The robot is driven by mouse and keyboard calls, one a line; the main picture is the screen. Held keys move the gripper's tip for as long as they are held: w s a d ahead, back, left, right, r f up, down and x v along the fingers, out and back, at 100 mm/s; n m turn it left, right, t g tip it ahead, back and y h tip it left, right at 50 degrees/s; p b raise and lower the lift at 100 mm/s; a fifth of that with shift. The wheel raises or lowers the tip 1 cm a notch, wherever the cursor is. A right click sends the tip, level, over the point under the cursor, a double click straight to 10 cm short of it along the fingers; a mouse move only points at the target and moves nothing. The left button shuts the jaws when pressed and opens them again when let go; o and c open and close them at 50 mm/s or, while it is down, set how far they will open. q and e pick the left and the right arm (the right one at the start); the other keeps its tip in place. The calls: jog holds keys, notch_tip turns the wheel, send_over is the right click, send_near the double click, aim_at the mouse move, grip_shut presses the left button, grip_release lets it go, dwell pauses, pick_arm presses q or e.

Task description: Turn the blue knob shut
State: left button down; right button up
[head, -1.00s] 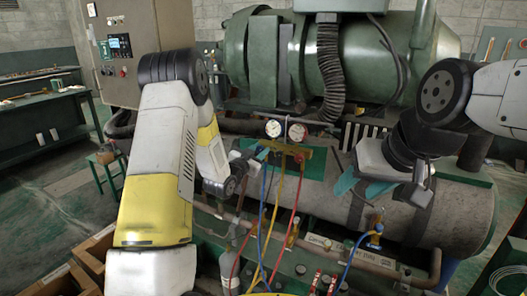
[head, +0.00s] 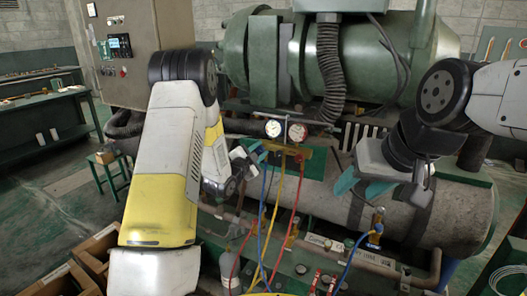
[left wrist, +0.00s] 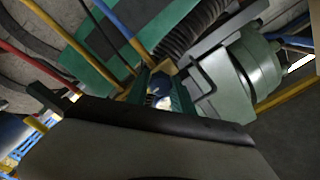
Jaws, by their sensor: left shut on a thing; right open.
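The gauge manifold, with two round dials (head: 285,130) and a brass body (head: 316,153), stands in front of the big tank in the head view. My left gripper (head: 258,152) is at its left end. In the left wrist view the blue knob (left wrist: 160,88) shows between the two green fingers of my left gripper (left wrist: 159,96), which are shut on it. In the head view the knob is largely hidden by the fingers. My right gripper (head: 362,190) is open and empty, to the right of the manifold in front of the lower tank.
Blue (head: 263,205), yellow (head: 275,225) and red (head: 293,205) hoses hang below the manifold. A green tank (head: 375,60) and a ribbed black hose (head: 330,70) are behind it. A grey lower tank (head: 455,210) and valves (head: 376,225) stand right. Wooden crates (head: 97,250) stand lower left.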

dwell(0.4)
pick_arm(q)
jog(key=c, duration=1.1)
grip_release()
jog(key=v, duration=0.8)
jog(key=shift+w, duration=0.1)
